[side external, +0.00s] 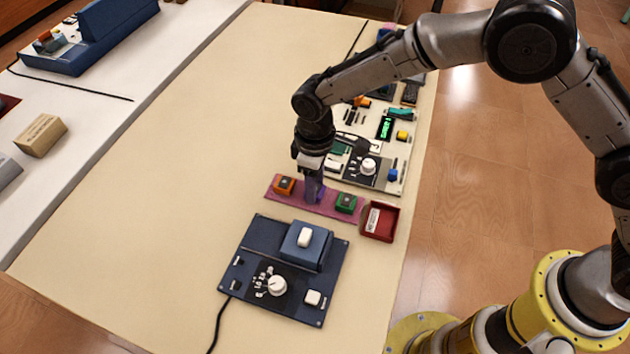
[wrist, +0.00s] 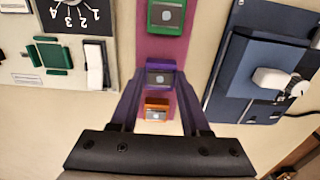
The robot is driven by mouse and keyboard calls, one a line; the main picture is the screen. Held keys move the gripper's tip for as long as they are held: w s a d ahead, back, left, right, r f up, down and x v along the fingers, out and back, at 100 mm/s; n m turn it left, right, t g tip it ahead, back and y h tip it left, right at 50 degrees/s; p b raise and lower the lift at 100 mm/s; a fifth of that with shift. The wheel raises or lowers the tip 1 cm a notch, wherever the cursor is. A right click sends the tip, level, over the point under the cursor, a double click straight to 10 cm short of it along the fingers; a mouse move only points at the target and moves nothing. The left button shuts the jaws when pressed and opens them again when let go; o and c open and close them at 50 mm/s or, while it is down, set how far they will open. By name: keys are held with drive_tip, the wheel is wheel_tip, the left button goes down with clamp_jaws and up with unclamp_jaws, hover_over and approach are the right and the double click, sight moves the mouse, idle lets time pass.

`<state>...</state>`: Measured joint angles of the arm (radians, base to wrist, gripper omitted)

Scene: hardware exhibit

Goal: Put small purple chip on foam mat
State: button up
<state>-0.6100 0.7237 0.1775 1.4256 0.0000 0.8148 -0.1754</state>
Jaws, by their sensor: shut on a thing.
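The small purple chip (wrist: 160,68) is between my gripper's fingertips in the wrist view, with a dark label facing up. My gripper (side external: 313,194) is shut on it and points down over the pink foam mat (side external: 273,194). In the side view the fingers mostly hide the chip. The mat also shows in the wrist view (wrist: 150,45). The chip is at or just above the mat's middle; I cannot tell if it touches.
An orange block (side external: 285,185) and a green block (side external: 346,203) sit on the mat either side of my gripper. A red tray (side external: 380,222) stands at the mat's right end. A blue control panel (side external: 262,238) lies in front, and a pale panel (side external: 391,160) behind. The table's left is clear.

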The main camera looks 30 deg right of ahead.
drive_tip(key=shift+f, duration=0.3)
idle(0.4)
drive_tip(key=o, duration=1.5)
drive_tip(key=shift+r, duration=3.75)
drive_tip(key=shift+d, duration=0.1)
